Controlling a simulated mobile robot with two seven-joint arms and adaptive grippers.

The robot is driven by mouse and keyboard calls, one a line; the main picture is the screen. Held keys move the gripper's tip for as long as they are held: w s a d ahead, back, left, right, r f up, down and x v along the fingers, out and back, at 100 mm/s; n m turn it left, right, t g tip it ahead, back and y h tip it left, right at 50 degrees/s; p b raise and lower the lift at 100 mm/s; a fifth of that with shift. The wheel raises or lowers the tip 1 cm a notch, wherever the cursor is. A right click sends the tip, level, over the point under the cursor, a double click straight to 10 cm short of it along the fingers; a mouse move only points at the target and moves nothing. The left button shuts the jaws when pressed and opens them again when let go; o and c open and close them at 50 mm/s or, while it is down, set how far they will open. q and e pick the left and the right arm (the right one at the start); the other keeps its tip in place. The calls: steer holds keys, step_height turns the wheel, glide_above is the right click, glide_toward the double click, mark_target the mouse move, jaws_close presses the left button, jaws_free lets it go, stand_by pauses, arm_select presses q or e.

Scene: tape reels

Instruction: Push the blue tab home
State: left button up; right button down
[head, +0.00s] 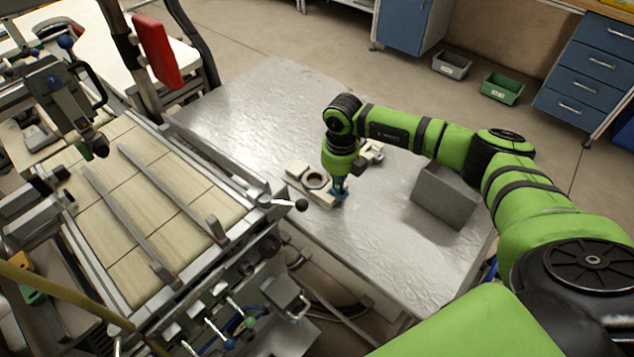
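A beige block (296,167) with a dark round ring in it lies on the grey metal table, near its left edge. A small blue piece (342,193), which looks like the blue tab, shows at the right end of the block. My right gripper (340,187) points down from its green wrist right over the blue piece. Its fingers are small and dark here, so I cannot tell if they are open or shut, or if they touch the blue piece. My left gripper is not in view.
The metal table (262,105) has free room behind and in front. A small pale part (374,152) lies behind my wrist. A grey box (445,195) stands to the right, under my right arm. A machine with a tiled bed (150,205) and a black-knobbed lever (301,204) borders the left.

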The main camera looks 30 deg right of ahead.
stand_by(0.5)
step_height(320, 180, up, 7)
steer(key=p, duration=0.5)
stand_by(0.4)
steer(key=shift+f, duration=0.1)
